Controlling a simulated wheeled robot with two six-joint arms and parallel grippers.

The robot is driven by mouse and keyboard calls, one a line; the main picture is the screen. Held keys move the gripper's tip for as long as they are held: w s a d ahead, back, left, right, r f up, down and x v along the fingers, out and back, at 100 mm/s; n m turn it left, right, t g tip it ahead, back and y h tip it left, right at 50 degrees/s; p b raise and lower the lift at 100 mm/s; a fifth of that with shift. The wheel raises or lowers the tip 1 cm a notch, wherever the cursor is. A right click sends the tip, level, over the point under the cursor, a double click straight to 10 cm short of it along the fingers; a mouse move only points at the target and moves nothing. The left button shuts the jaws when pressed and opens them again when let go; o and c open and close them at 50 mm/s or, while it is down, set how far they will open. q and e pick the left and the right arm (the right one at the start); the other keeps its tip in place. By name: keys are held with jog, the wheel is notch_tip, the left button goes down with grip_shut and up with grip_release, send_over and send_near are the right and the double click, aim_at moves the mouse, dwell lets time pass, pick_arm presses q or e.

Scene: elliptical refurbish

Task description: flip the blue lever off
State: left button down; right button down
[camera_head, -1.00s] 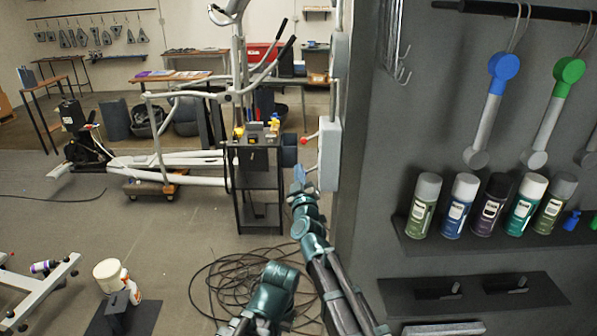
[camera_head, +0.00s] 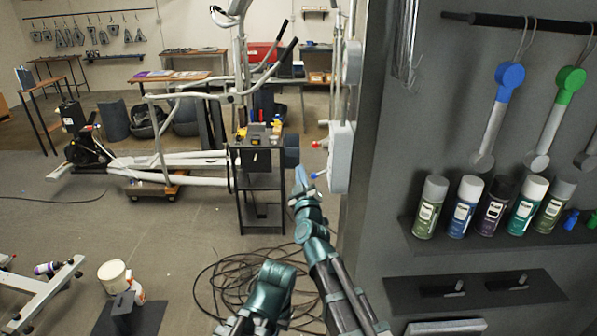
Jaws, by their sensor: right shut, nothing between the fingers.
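The blue lever (camera_head: 315,175) is a small blue knob on a short pale stem. It sticks out to the left from the lower part of a pale grey box (camera_head: 341,158) on the side of the dark wall panel. My right gripper (camera_head: 301,178) is shut and empty, just left of the blue knob. I cannot tell whether it touches the knob. My left arm shows at the bottom centre, but its gripper is not in view.
A red knob (camera_head: 316,144) sticks out of the same box above the blue lever. A dark stand (camera_head: 262,183) with small items is close to the left. Coiled black cable (camera_head: 232,285) lies on the floor. Spray cans (camera_head: 465,206) stand on a shelf at right.

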jog(key=s+d+f+b, duration=0.1)
jog(key=s, duration=0.7)
jog(key=shift+s+d+f, duration=0.15)
jog(key=shift+s+d, duration=0.05)
jog(key=shift+d, duration=0.2)
jog(key=s+d+f+m+g+y, duration=0.1)
jog(key=s+d+f+g, duration=0.15)
jog(key=f+g, duration=0.5)
jog(key=s+d+f+g+y, duration=0.1)
jog(key=s+f+g, duration=0.3)
jog(key=f, duration=0.7)
jog(key=s+d+f+m+g+h, duration=0.4)
jog(key=s+d+f+m+g, duration=0.3)
jog(key=s+d, duration=0.5)
jog(key=s+a+n+g+h, duration=0.1)
jog(key=s+a+n, duration=0.3)
jog(key=s+a, duration=0.3)
jog(key=a, duration=0.5)
jog(key=shift+a, duration=0.25)
